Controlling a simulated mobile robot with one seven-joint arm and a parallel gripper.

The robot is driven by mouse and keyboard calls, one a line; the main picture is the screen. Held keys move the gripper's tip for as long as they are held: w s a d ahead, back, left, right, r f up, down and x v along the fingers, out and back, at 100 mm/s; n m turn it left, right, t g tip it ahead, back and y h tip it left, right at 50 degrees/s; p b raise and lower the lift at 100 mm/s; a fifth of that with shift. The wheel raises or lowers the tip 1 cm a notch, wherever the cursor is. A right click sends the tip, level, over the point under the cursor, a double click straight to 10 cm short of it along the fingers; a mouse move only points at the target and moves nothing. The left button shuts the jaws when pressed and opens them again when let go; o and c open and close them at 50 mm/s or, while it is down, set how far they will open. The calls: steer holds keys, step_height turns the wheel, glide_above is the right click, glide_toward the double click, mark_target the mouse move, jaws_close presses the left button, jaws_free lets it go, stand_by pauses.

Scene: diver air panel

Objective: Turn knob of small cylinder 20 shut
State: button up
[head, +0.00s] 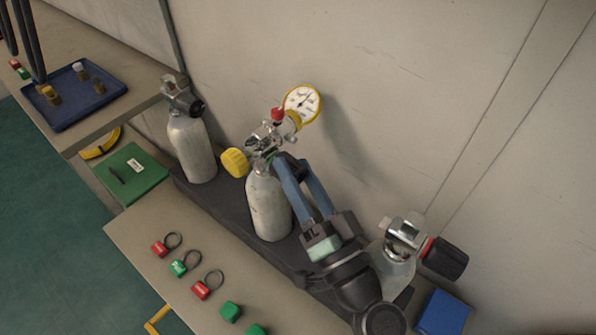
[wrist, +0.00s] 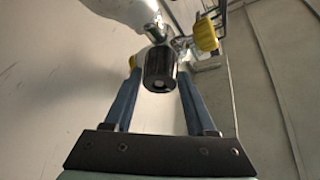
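Three small cylinders stand in a row by the wall; I cannot read a number 20 on any. The middle grey-white cylinder (head: 268,210) has a metal valve (head: 266,138), a yellow knob (head: 235,162) on its left and a yellow-rimmed gauge (head: 303,103). My gripper (head: 291,164) reaches this valve from the right with two blue fingers. In the wrist view a black ribbed knob (wrist: 159,69) sits end-on between my fingers (wrist: 160,80), with a narrow gap seeming to show on both sides.
The left cylinder (head: 193,150) has a black knob (head: 198,106). The right cylinder (head: 397,268), close to my arm, has a black and red knob (head: 445,258). Red and green tags (head: 201,290) lie on the front bench. A blue tray (head: 103,112) is at the far left.

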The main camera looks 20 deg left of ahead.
jaws_close()
